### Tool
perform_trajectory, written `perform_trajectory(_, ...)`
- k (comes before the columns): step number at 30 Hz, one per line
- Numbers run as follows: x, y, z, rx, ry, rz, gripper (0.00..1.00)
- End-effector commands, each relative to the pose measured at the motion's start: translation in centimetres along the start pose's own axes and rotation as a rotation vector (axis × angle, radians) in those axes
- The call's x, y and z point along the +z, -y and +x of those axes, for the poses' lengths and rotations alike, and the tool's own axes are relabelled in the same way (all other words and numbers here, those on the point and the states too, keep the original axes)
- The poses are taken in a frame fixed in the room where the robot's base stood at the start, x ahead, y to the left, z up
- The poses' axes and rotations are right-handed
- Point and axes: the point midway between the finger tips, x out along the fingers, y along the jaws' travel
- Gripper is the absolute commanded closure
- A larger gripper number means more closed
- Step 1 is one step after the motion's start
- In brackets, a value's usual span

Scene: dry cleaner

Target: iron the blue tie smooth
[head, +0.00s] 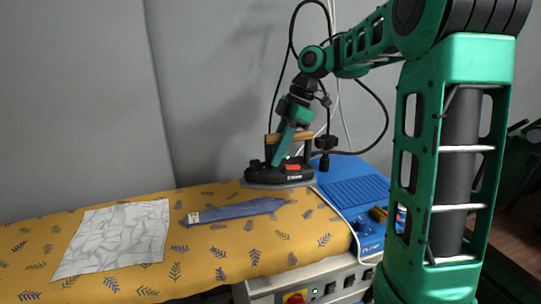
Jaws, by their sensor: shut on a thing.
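The blue tie (235,211) lies flat and lengthwise on the yellow leaf-patterned ironing board cover. My gripper (284,148) is shut on the iron's wooden handle, and the fingers are partly hidden. The iron (272,173) is black with a red part and a grey soleplate, held about level. In the picture it is just above the tie's right end, beside the blue ribbed mat. I cannot tell whether its sole touches anything.
A white crumpled cloth (118,237) lies on the yellow board (215,262) to the left. The blue ribbed mat (352,190) is at the right, with small items at its front. A control box (310,286) with switches stands below. A black cord loops behind my arm.

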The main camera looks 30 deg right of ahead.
Motion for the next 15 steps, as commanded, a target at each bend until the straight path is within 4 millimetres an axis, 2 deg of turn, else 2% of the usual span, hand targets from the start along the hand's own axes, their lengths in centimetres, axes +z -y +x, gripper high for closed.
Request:
perform_trajectory(6,-1.2,0.0,0.2,-0.001,0.000,-0.019,1.00)
perform_trajectory(15,-1.7,0.1,0.5,-0.004,0.000,-0.026,1.00)
